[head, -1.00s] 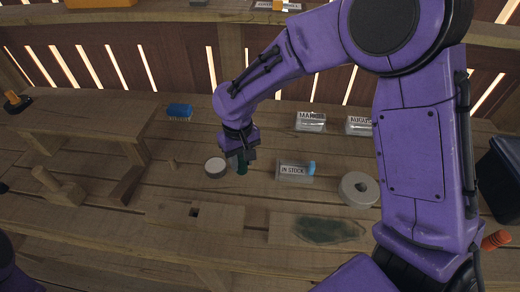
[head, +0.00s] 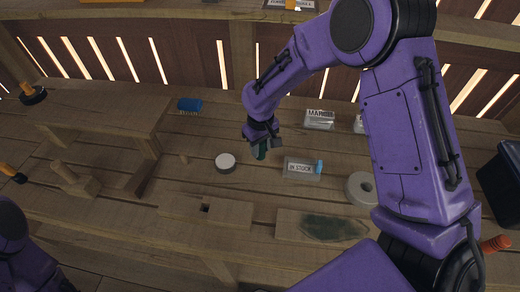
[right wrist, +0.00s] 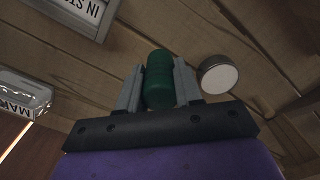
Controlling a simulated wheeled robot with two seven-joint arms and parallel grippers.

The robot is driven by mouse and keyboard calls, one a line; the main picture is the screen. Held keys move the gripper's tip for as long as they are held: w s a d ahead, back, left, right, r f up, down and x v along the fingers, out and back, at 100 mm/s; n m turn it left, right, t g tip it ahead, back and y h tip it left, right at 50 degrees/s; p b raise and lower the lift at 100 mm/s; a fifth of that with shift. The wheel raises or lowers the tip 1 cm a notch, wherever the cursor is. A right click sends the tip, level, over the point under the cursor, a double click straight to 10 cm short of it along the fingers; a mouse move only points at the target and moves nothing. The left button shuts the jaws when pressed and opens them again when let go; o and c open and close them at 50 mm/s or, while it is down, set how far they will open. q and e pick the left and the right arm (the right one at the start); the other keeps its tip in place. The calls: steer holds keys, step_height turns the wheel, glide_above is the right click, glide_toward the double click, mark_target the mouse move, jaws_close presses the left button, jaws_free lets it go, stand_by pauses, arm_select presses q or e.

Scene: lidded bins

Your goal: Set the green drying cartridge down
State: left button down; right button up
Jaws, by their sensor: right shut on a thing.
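The green drying cartridge (head: 262,151) is held in my right gripper (head: 261,154), between the round white-topped tin and the IN STOCK bin. In the right wrist view the green cartridge (right wrist: 159,82) sits between the two grey fingers of my right gripper (right wrist: 158,88), which are shut on it. I cannot tell whether its lower end touches the bench. My left gripper is out of view; only part of my left arm shows at the lower left.
The round tin (head: 225,163) is left of the cartridge. The clear IN STOCK bin (head: 298,170), with a blue part at its right end, is to the right. The MARBLE bin (head: 319,121) stands behind. A grey ring (head: 362,187) and blue brush (head: 189,105) lie on the bench.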

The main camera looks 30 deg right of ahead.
mark_target(260, 154)
steer(key=shift+w+d+f, duration=0.15)
steer(key=shift+w+f, duration=0.05)
steer(key=shift+f, duration=0.4)
steer(key=f+p, duration=0.1)
steer(key=f, duration=0.1)
steer(key=w+f, duration=0.1)
steer(key=shift+w+f+p, duration=0.15)
steer(key=shift+f+p, duration=0.2)
steer(key=shift+f, duration=0.05)
steer(key=shift+d+f, duration=0.1)
steer(key=shift+f, duration=0.15)
steer(key=shift+r, duration=0.15)
steer(key=shift+s, duration=0.2)
steer(key=o, duration=1)
steer(key=shift+w+f, duration=0.15)
steer(key=shift+f, duration=0.1)
steer(key=shift+c, duration=0.2)
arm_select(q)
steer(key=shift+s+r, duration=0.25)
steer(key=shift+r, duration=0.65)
